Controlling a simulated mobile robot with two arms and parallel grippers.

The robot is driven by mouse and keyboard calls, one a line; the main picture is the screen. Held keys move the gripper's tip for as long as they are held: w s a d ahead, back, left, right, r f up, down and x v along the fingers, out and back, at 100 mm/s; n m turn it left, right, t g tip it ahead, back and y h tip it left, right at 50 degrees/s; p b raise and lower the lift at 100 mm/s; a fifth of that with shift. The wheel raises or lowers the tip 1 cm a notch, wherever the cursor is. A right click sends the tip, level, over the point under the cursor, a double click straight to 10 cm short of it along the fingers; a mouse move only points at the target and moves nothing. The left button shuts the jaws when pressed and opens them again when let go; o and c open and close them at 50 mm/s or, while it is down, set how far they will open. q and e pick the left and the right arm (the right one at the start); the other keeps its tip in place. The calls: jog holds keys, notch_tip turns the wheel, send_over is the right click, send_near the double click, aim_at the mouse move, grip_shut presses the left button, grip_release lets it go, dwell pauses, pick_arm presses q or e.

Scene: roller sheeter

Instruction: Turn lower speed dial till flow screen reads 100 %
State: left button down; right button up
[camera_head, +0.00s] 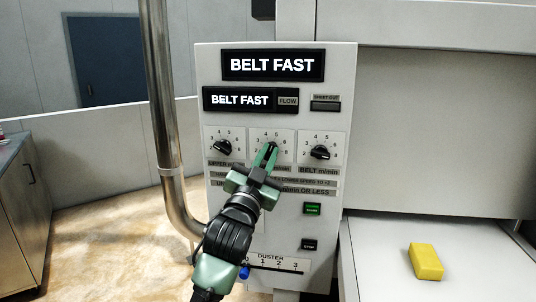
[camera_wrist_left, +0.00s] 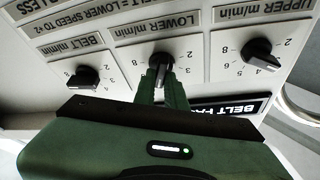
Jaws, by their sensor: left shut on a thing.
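The lower speed dial is the middle of three black knobs; its knob shows in the left wrist view (camera_wrist_left: 160,61). My left gripper (camera_head: 267,155) has its green fingers shut on this knob, one on each side; they show in the left wrist view (camera_wrist_left: 161,84). The fingers hide most of the knob in the head view, and I cannot tell its exact setting. The flow screen (camera_head: 239,100), beside the FLOW label, reads BELT FAST, with no percentage showing. The larger screen (camera_head: 272,65) above also reads BELT FAST. My right gripper is not in view.
The upper dial (camera_head: 222,147) and belt dial (camera_head: 320,152) flank the held knob closely. Below are a green button (camera_head: 312,209), a black stop button (camera_head: 309,245) and a duster slider (camera_head: 244,272). A metal pipe (camera_head: 162,110) stands left. A yellow block (camera_head: 426,261) lies right.

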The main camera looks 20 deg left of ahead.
pick_arm(q)
jog(key=m+h+p, duration=0.1)
jog(key=m+p, duration=0.1)
jog(key=m+g+h+p, duration=0.1)
jog(key=m+p, duration=0.1)
jog(key=m, duration=0.1)
jog(key=m+p, duration=0.2)
jog(key=p, duration=0.1)
jog(key=shift+r+g+h, duration=0.25)
jog(key=shift+g+h, duration=0.15)
jog(key=shift+f+m+g+h+p, duration=0.25)
jog(key=shift+m+g+h+p, duration=0.2)
jog(key=shift+m+p, duration=0.9)
jog(key=c, duration=1.5)
grip_release()
jog(key=shift+o, duration=0.2)
jog(key=shift+s+f, duration=0.1)
